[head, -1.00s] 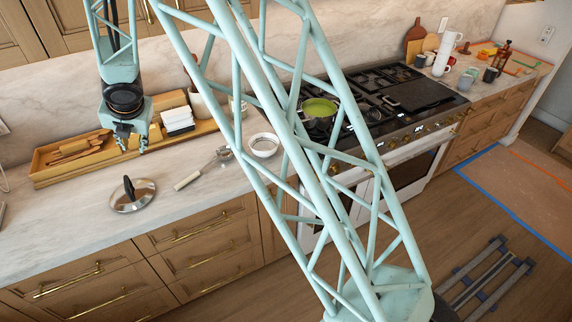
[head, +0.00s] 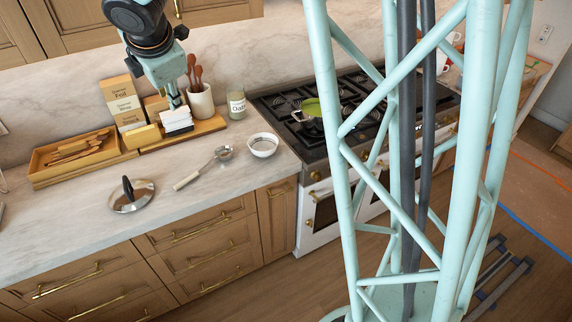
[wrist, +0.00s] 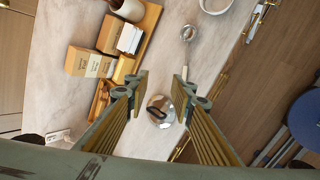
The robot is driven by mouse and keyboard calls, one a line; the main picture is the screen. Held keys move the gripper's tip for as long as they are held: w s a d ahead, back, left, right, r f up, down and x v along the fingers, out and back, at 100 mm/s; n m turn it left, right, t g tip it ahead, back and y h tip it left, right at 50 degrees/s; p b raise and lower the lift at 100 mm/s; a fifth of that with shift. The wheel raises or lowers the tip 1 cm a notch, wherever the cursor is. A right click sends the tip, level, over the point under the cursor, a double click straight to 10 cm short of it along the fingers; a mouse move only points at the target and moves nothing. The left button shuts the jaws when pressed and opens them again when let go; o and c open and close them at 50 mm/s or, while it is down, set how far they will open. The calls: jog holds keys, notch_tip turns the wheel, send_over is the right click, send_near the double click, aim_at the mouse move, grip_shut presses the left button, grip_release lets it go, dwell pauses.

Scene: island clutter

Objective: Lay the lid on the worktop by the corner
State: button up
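A round silver lid (head: 142,201) with a black handle lies on the marble worktop (head: 60,222), handle up, near the front edge and left of the ladle. In the wrist view the lid (wrist: 153,120) shows below and between my fingers. My gripper (head: 175,100) is up in the air in front of the back wall, above and behind the lid. In the wrist view its two fingers (wrist: 162,82) are spread apart with nothing between them; it is clear of the lid.
A ladle (head: 190,180) and a white bowl (head: 263,146) stand right of the lid. Behind are a wooden tray (head: 50,178), boxes (head: 120,100), a utensil crock (head: 201,103) and a jar (head: 237,107). Bare worktop lies around the lid and at the left front.

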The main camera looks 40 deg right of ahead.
jog(key=s+d+r+m, duration=0.3)
jog(key=s, duration=0.4)
jog(key=s+d+r+m+g+h, duration=0.1)
jog(key=s+d+r+m, duration=0.2)
jog(key=s, duration=0.4)
jog(key=s+d+r+m, duration=0.2)
jog(key=s+r+m, duration=0.15)
jog(key=s, duration=0.45)
jog(key=s+a+m, duration=0.1)
jog(key=s+m, duration=0.2)
jog(key=s, duration=0.6)
jog(key=s+a+m+g+y, duration=0.1)
jog(key=s+m, duration=0.3)
jog(key=s, duration=0.4)
jog(key=s+a+f+m+g+y, duration=0.1)
jog(key=s+a+m, duration=0.1)
jog(key=s, duration=0.7)
jog(key=shift+s+m, duration=0.3)
jog(key=shift+m, duration=0.35)
jog(key=shift+w+a, duration=0.1)
